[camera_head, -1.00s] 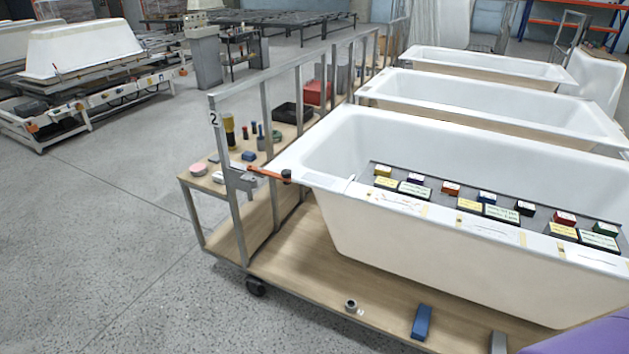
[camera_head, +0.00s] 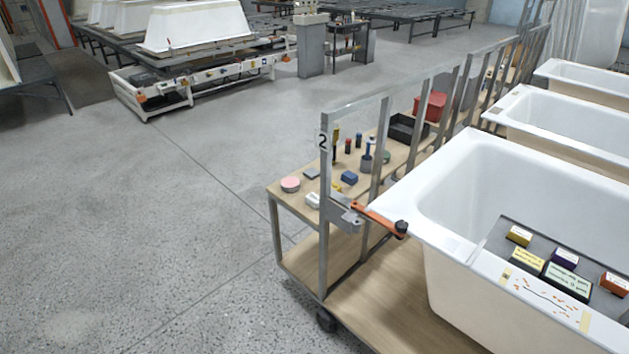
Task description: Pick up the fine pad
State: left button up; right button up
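I cannot tell for sure which thing is the fine pad. A round pink pad-like disc (camera_head: 290,184) lies at the near left corner of the upper wooden shelf. A flat grey piece (camera_head: 311,173) lies just behind it. Labelled blocks also sit on the grey tray in the nearest tub: a small yellow one (camera_head: 519,235), a purple one (camera_head: 565,259) and an orange-red one (camera_head: 614,283), among others. Their labels are too small to read surely. Neither of my grippers is in view.
The cart's metal frame (camera_head: 325,220) and an orange-handled clamp (camera_head: 380,219) stand between the shelf and the nearest bathtub (camera_head: 455,250). The shelf also holds a blue block (camera_head: 349,178), upright bottles, a black tray (camera_head: 408,128) and a red bin (camera_head: 430,107). Open floor (camera_head: 160,240) lies left.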

aim_at(312, 199)
jog(key=i, duration=0.1)
jog(key=i+j+z, duration=0.15)
jog(key=z, duration=0.2)
jog(key=i+j+z, duration=0.1)
jog(key=z, duration=0.3)
jog(key=j+z, duration=0.35)
jog(key=i+j+z, duration=0.15)
jog(key=j, duration=0.35)
jog(key=j+z, duration=0.15)
jog(key=j, duration=0.4)
jog(key=i+j, duration=0.1)
jog(key=j, duration=0.8)
jog(key=i, duration=0.55)
